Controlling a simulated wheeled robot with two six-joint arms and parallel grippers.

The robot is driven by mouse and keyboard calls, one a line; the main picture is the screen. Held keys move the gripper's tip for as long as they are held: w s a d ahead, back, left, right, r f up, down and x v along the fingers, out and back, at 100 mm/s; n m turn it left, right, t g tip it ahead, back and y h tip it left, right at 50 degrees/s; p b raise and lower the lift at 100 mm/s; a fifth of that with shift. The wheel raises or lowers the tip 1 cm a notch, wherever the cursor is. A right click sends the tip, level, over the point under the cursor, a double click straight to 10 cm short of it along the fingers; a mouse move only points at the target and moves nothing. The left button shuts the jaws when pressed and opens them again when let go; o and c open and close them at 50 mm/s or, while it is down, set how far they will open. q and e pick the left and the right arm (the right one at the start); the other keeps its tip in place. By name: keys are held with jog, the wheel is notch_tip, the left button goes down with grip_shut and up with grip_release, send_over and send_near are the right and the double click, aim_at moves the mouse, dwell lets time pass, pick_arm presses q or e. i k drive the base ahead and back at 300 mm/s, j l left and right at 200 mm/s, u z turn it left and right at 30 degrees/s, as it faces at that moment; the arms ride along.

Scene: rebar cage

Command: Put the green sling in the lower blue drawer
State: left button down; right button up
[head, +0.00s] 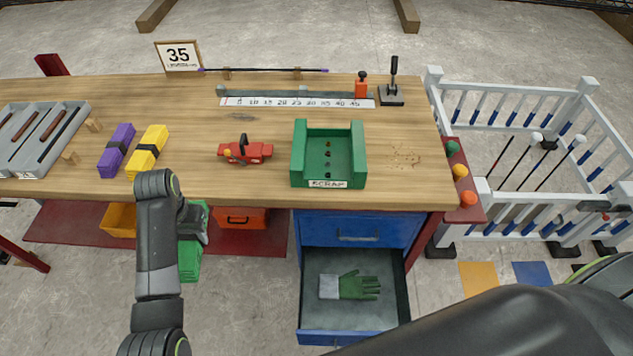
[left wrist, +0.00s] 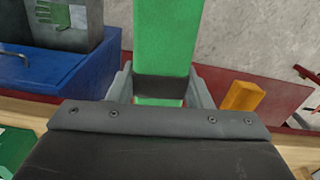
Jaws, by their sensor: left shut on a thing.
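The green sling (head: 189,262) hangs in my left gripper (head: 192,222), in front of the bench's front edge and left of the blue drawers. In the left wrist view the green sling (left wrist: 166,40) has a dark band at the middle, between the fingers of my left gripper (left wrist: 160,88), which is shut on it. The upper blue drawer (head: 358,231) is shut. My right gripper is out of view.
My right arm covers the lower right.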

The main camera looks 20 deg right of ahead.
aim_at(350, 322)
jog(key=k+l+z, duration=0.1)
jog(key=k+z, duration=0.2)
jog(key=k, duration=0.35)
jog(key=z, duration=2.95)
jog(key=k+j+z, duration=0.1)
jog(key=k+j, duration=0.25)
jog(key=j, duration=0.3)
jog(key=k+j+z, duration=0.1)
jog(key=k+j, duration=0.25)
jog(key=j, duration=0.25)
jog(key=k+j, duration=0.4)
jog(key=j, duration=0.2)
jog(key=k+j+z, duration=0.15)
jog(key=k+j, duration=0.2)
jog(key=j, duration=0.2)
